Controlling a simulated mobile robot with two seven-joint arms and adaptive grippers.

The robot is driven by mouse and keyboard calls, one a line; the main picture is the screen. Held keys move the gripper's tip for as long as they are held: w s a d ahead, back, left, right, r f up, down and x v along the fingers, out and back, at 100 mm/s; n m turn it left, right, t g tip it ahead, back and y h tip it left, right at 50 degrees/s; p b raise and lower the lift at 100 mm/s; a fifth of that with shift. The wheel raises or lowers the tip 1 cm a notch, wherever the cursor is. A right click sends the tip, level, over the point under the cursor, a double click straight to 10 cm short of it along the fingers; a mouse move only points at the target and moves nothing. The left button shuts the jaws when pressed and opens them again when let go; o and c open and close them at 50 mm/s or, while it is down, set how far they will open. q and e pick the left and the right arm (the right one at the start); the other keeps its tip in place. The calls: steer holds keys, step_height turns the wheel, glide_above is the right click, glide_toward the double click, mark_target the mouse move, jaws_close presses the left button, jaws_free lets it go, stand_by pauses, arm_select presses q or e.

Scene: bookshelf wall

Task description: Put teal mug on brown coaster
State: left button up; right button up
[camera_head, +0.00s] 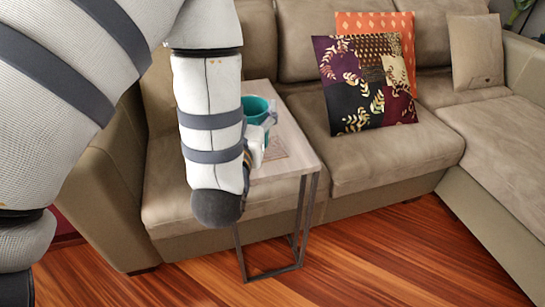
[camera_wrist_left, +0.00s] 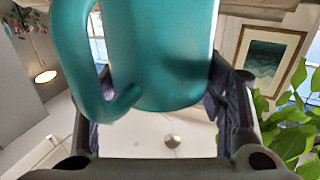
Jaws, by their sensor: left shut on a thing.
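The teal mug (camera_head: 254,107) is upright above the small side table, partly hidden behind my left forearm in the head view. My left gripper (camera_head: 268,122) is shut on the mug. In the left wrist view the mug (camera_wrist_left: 165,50) fills the space between the fingers of my left gripper (camera_wrist_left: 160,105), with its handle at the left. A flat brownish piece that looks like the brown coaster (camera_head: 277,152) lies on the table top, partly hidden by my left gripper and wrist. I cannot tell whether the mug's base touches the table. My right gripper is not in view.
The side table (camera_head: 300,160) has a pale wood top and a thin dark metal frame. It stands against a beige sofa (camera_head: 390,165) with patterned cushions (camera_head: 366,80). The table's front right corner is bare. Open wooden floor (camera_head: 390,255) lies in front.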

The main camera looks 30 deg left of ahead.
arm_select(q)
steer(key=shift+w+a+f+b, duration=0.65)
steer(key=shift+w+a+f, duration=0.2)
steer(key=shift+w+f, duration=1.35)
steer(key=shift+w+a+f+b, duration=0.6)
steer(key=shift+w+a+f, duration=0.3)
steer(key=shift+w+f, duration=1.3)
steer(key=shift+w+a+f+b, duration=0.65)
steer(key=shift+w+a+f, duration=0.2)
steer(key=shift+w+f, duration=1.3)
steer(key=o, duration=1.9)
steer(key=shift+f, duration=0.1)
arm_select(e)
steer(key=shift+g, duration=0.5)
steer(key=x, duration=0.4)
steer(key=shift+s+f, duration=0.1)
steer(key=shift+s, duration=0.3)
